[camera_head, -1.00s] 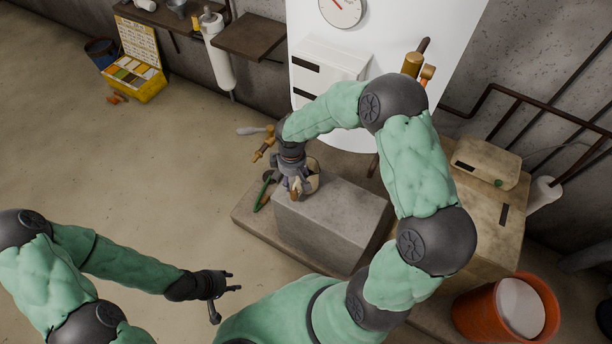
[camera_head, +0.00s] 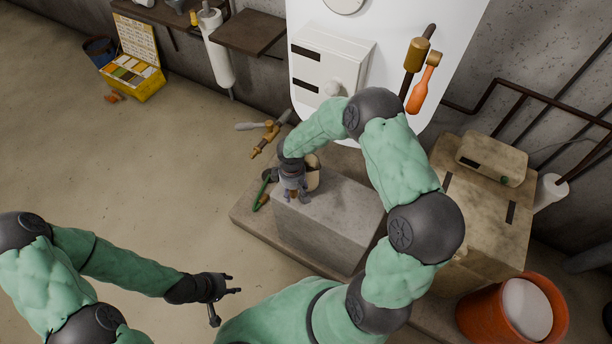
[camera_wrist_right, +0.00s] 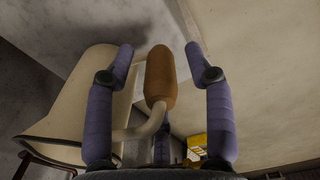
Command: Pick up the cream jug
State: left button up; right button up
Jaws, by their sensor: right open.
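The cream jug (camera_head: 313,176) stands on the grey block (camera_head: 335,218), partly hidden by my right gripper. In the right wrist view the jug's pale body (camera_wrist_right: 68,100) fills the left side. Its brown grip (camera_wrist_right: 160,78), on a curved cream stem, lies between the fingers of my right gripper (camera_wrist_right: 160,60). Both fingers are apart, with gaps on each side of the grip. In the head view my right gripper (camera_head: 293,190) points down beside the jug. My left gripper (camera_head: 234,284) is away at the lower left, empty, with its fingers apart.
A green-handled tool (camera_head: 262,190) lies on the slab left of the block. A brass tap (camera_head: 268,138) is behind the gripper. A white panel with a box (camera_head: 330,65) stands behind. An orange bucket (camera_head: 480,312) is at lower right. The left floor is mostly clear.

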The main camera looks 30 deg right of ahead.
jog(key=shift+r, duration=0.1)
grip_shut()
